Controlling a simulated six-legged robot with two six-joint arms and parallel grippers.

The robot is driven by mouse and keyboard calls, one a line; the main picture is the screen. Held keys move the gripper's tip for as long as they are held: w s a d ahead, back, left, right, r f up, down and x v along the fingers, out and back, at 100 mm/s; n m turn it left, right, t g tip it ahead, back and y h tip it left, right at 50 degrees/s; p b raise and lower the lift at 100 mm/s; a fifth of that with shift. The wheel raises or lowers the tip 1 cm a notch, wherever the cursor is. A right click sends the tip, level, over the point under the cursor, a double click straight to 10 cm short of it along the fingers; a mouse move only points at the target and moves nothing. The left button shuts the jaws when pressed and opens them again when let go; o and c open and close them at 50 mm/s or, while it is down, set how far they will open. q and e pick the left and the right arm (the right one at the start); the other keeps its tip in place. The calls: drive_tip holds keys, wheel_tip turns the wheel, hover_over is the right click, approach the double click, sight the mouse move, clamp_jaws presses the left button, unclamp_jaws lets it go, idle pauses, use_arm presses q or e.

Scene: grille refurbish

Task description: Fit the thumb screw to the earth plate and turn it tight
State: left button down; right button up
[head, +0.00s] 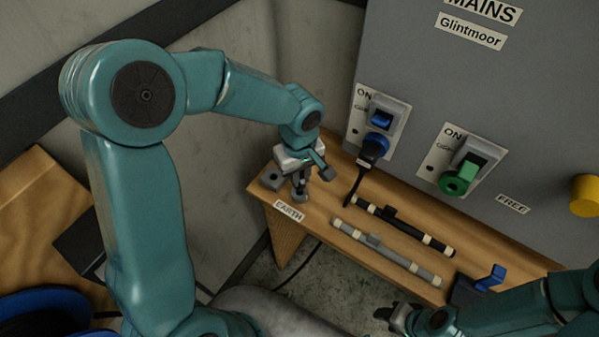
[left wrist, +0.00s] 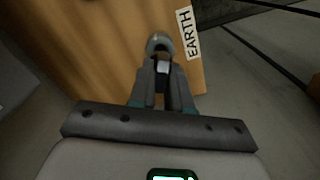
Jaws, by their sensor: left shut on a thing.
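My left gripper (head: 300,194) points down at the left end of the wooden shelf, just behind the EARTH label (head: 288,211). It is shut on a small grey piece, which I take for the thumb screw. In the left wrist view a round grey metal end (left wrist: 158,42) shows just beyond the fingertips (left wrist: 163,78), close to the EARTH label (left wrist: 188,32). The earth plate is mostly hidden by the gripper, and I cannot tell if the screw touches it. My right gripper (head: 394,316) is at the bottom of the head view; its jaw gap is not clear.
The wooden shelf (head: 335,195) holds a black rod (head: 405,225) and a grey rod (head: 400,262). A green knob (head: 462,178) sticks out.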

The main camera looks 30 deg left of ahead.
use_arm(q)
drive_tip(key=shift+b, duration=0.7)
idle(1.4)
drive_tip(key=shift+f, duration=0.15)
drive_tip(key=shift+f+b, duration=0.3)
drive_tip(key=shift+b, duration=0.2)
drive_tip(key=shift+f+b, duration=1.2)
drive_tip(key=shift+b, duration=0.05)
drive_tip(key=c, duration=1)
unclamp_jaws()
wheel_tip(320, 180, up, 16)
drive_tip(key=p, duration=0.1)
drive_tip(key=shift+r, duration=0.2)
drive_tip(key=shift+s, duration=0.1)
